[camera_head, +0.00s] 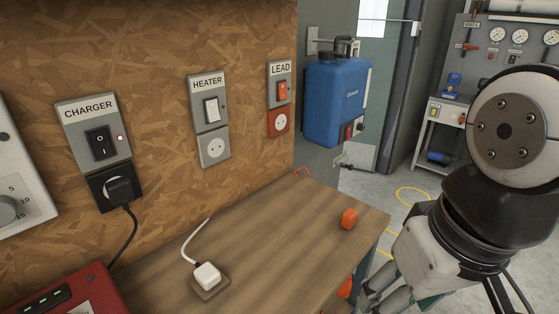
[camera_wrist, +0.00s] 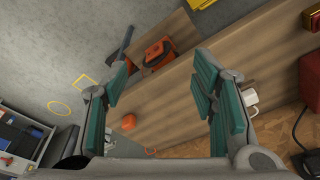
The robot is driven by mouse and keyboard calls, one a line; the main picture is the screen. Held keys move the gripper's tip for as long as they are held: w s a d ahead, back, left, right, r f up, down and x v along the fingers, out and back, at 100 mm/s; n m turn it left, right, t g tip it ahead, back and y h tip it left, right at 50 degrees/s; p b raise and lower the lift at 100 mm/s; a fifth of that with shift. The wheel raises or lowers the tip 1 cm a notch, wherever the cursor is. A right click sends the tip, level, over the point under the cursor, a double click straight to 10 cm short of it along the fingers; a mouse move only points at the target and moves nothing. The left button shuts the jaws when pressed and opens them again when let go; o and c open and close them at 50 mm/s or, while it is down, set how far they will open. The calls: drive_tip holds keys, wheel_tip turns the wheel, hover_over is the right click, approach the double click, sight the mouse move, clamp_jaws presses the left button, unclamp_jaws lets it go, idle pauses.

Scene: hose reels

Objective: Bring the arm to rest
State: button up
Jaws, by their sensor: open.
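My arm (camera_head: 430,245) hangs at the right of the head view, beside the right end of the wooden bench (camera_head: 290,235). My gripper (camera_wrist: 163,68) shows in the wrist view with its two teal-padded fingers spread wide. Nothing is between the pads. The bench top lies below and beyond the fingers. In the head view, only part of the gripper shows at the lower edge, near the bench's right edge.
An orange plug (camera_head: 349,218) lies near the bench's right end. A black plug (camera_head: 119,190) is in the CHARGER socket. A blue container (camera_head: 337,103) hangs behind. Open floor lies right of the bench.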

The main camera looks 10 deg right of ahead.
drive_tip(key=shift+d+r, duration=0.1)
wheel_tip(320, 180, up, 10)
drive_tip(key=t+p, duration=0.2)
drive_tip(key=p, duration=0.6)
drive_tip(key=shift+d, duration=0.1)
idle(1.0)
